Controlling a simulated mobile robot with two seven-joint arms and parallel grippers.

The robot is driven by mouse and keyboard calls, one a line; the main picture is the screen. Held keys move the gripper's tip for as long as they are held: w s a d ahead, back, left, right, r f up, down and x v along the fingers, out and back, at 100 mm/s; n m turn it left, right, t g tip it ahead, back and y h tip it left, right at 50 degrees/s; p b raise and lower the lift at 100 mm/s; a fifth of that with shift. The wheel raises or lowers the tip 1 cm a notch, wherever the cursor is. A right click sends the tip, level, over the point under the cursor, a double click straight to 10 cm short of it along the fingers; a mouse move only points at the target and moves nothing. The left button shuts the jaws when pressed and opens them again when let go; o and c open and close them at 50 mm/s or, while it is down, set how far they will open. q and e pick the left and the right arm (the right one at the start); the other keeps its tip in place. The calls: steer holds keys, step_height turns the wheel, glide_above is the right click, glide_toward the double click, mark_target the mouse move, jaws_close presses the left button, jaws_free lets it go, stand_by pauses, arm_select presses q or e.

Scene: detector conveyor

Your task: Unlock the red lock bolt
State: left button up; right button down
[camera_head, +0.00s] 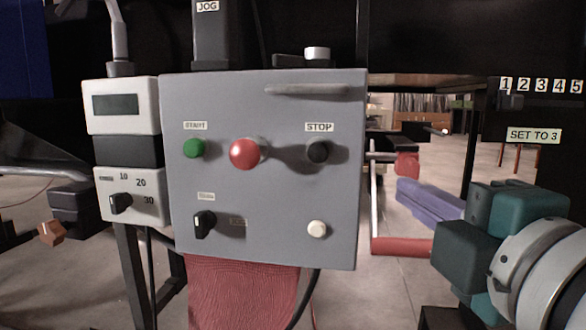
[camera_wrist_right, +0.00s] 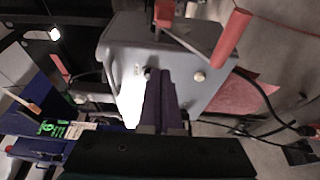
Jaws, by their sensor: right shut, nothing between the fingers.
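To the right of the grey control box, two red parts show in the head view: a short red piece (camera_head: 407,163) on a thin rod, and a longer red bar (camera_head: 402,247) at the foot of a pale upright rod. I cannot tell which is the lock bolt. The right wrist view shows a red handle (camera_wrist_right: 232,38) and a smaller red piece (camera_wrist_right: 164,12) beyond my fingertips. My right gripper (camera_head: 402,186) has purple fingers, between the two red parts in the head picture. In the right wrist view the gripper (camera_wrist_right: 160,72) is shut and empty. My left gripper is out of view.
The grey control box (camera_head: 270,200) has START and STOP buttons, a red button (camera_head: 244,153) and a dark knob (camera_head: 204,224). A dial unit (camera_head: 130,205) stands left of it. A "SET TO 3" label (camera_head: 534,135) hangs at the right. Red ribbed material (camera_head: 243,292) hangs below the box.

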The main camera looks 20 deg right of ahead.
mark_target(407, 174)
steer(key=b+x, duration=0.2)
steer(key=x, duration=0.7)
steer(key=shift+w+f+b, duration=0.1)
steer(key=shift+w+b, duration=0.1)
steer(key=shift+b, duration=0.2)
steer(key=d, duration=0.1)
steer(key=s+d, duration=0.1)
steer(key=shift+s+d+b, duration=0.2)
steer(key=shift+d+b, duration=0.15)
steer(key=shift+d, duration=0.05)
steer(key=shift+s+d, duration=0.25)
steer(key=shift+d, duration=0.1)
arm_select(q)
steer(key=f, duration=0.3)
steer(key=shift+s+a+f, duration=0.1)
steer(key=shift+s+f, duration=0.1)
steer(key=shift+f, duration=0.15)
